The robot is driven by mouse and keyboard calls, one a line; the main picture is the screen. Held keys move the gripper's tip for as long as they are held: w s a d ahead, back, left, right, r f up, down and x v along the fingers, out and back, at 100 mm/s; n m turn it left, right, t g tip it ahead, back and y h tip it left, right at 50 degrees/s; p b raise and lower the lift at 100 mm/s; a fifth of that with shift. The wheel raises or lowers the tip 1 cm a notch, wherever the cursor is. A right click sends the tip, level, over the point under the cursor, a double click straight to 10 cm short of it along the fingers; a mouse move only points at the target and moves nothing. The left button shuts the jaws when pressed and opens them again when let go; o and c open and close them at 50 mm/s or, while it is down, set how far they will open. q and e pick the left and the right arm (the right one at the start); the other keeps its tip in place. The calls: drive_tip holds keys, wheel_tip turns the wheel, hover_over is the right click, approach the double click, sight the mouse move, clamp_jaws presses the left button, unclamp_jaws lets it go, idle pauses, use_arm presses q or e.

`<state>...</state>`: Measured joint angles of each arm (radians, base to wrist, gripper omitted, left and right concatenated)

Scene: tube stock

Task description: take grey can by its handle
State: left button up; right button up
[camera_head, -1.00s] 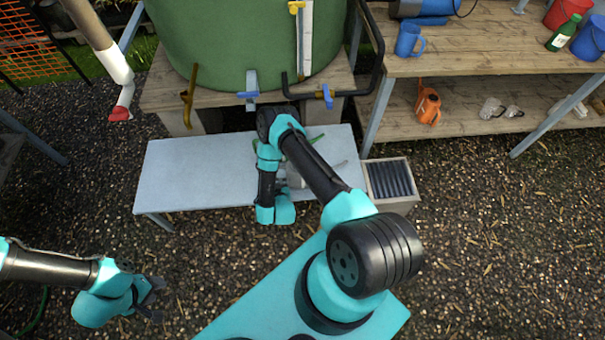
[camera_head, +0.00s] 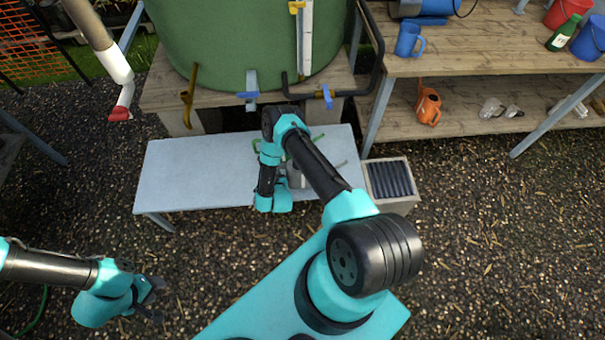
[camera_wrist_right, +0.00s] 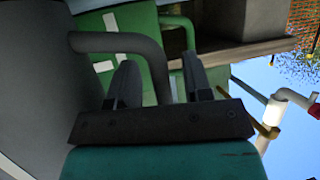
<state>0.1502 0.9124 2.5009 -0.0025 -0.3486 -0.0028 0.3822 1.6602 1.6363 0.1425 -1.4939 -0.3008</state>
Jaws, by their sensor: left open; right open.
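The grey can (camera_head: 296,181) stands on the pale bench, mostly hidden behind my right arm. In the right wrist view the can's grey body (camera_wrist_right: 35,90) fills the left side, and its curved grey handle (camera_wrist_right: 120,42) arches out from it. My right gripper (camera_wrist_right: 159,64) is open, with the handle's downward part between its two fingers. I cannot tell whether either finger touches it. The right fingers are hidden in the head view. My left gripper (camera_head: 154,299) is open and empty over the gravel at the lower left.
A green can (camera_wrist_right: 141,20) is close behind the handle. The pale bench (camera_head: 195,175) is clear on its left side. A large green tank (camera_head: 225,45) with taps stands behind it. A planter-like box (camera_head: 395,205) with a dark grille adjoins the right end.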

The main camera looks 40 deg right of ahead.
idle(0.4)
clamp_jaws()
idle(0.4)
